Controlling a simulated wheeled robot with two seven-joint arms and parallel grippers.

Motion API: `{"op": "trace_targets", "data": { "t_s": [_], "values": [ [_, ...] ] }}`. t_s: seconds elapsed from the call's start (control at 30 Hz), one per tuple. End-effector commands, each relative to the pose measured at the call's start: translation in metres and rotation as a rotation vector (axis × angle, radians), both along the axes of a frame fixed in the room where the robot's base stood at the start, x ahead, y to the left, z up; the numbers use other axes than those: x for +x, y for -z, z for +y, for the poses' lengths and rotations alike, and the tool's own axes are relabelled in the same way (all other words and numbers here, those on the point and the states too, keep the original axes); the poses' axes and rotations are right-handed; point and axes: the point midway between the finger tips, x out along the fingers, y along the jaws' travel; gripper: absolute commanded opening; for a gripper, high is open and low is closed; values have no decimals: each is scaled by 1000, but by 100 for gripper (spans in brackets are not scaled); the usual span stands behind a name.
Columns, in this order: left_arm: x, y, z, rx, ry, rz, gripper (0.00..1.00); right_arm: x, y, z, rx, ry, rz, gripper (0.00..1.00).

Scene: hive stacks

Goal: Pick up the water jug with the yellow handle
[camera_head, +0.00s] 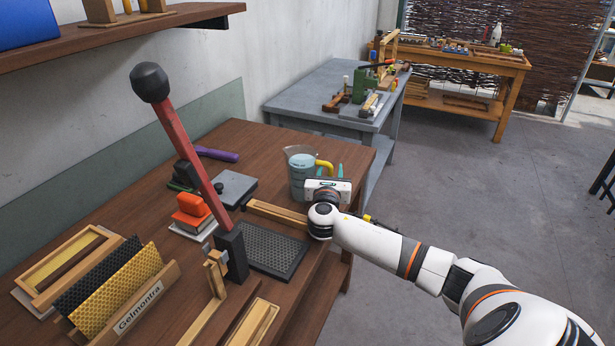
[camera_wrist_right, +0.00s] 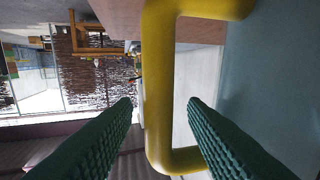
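The water jug (camera_head: 300,180) is clear with bluish content and a yellow handle (camera_head: 324,168). It stands upright at the far right end of the brown wooden table. My right gripper (camera_head: 329,171) is at the jug's handle side. In the right wrist view the yellow handle (camera_wrist_right: 158,90) stands between the two green ribbed fingers (camera_wrist_right: 162,110), with a gap visible on the left, so the gripper is open around it. The jug's bluish wall (camera_wrist_right: 270,80) fills the right of that view. My left gripper is not in view.
A red lever press (camera_head: 190,150) with a black knob rises from the table (camera_head: 150,210). A black perforated plate (camera_head: 272,250) and a wooden bar (camera_head: 277,213) lie in front of the jug. Frames with honeycomb sheets (camera_head: 115,300) stand at left. A grey table (camera_head: 310,95) is behind.

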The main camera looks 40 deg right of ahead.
Motion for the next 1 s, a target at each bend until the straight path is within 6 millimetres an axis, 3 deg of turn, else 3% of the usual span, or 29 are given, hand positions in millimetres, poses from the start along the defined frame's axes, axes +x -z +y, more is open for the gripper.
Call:
{"op": "trace_targets", "data": {
  "t_s": [0.37, 0.6, 1.0],
  "values": [
    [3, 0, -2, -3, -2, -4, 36, 9, 0, -10, 1, 0, 1, 39],
    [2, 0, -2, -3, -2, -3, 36, 9, 0, -10, 1, 0, 1, 1],
    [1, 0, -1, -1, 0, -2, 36, 10, -2, -10, 0, 1, -4, 0]
  ]
}}
